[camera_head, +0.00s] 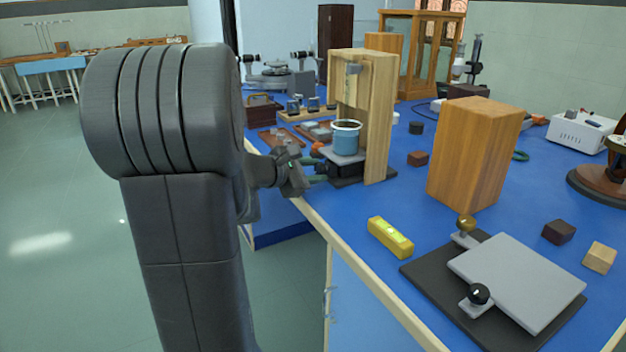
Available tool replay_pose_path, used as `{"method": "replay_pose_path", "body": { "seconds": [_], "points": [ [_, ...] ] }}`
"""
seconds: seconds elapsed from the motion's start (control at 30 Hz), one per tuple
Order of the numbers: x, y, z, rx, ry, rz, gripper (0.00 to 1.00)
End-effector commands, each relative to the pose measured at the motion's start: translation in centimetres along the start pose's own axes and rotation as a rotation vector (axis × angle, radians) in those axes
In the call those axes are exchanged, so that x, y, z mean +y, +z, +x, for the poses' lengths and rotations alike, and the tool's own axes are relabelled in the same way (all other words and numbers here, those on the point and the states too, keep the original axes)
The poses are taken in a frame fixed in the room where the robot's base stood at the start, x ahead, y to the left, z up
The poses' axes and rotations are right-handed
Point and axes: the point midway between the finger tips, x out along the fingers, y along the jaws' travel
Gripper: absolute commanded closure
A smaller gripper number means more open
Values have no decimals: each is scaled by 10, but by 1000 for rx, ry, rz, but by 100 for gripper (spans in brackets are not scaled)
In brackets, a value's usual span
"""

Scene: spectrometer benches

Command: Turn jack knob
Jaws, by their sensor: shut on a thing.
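A small jack stands at the table's left edge, with a grey top plate (339,157) and a dark base (366,176). My gripper (317,172) reaches in from the left at the jack's left side, fingers shut. The jack knob is hidden by the fingers, and the grip itself is too small to see clearly. An orange-red bit (317,149) shows just above the fingers.
In front lie a yellow level (390,238) and a dark base (420,272) with a grey plate and two knobs. A tall wooden block (470,155) stands to the right. Small blocks lie beyond. The floor left of the table is clear.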

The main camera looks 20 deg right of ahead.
Motion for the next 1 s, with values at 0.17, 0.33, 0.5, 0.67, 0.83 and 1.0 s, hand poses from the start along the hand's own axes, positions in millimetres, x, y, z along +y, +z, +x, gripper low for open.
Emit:
{"method": "replay_pose_path", "body": {
  "seconds": [0.17, 0.33, 0.5, 0.67, 0.83, 1.0],
  "points": [
    [0, 0, 0, 0, 4, 13, 91],
    [0, 0, 0, 1, 4, 13, 91],
    [0, 0, 0, 1, 4, 13, 91],
    [0, 0, 0, 1, 4, 12, 46],
    [0, 0, 0, 1, 4, 12, 46],
    [1, 0, -7, 1, 5, 11, 46]
  ]
}}
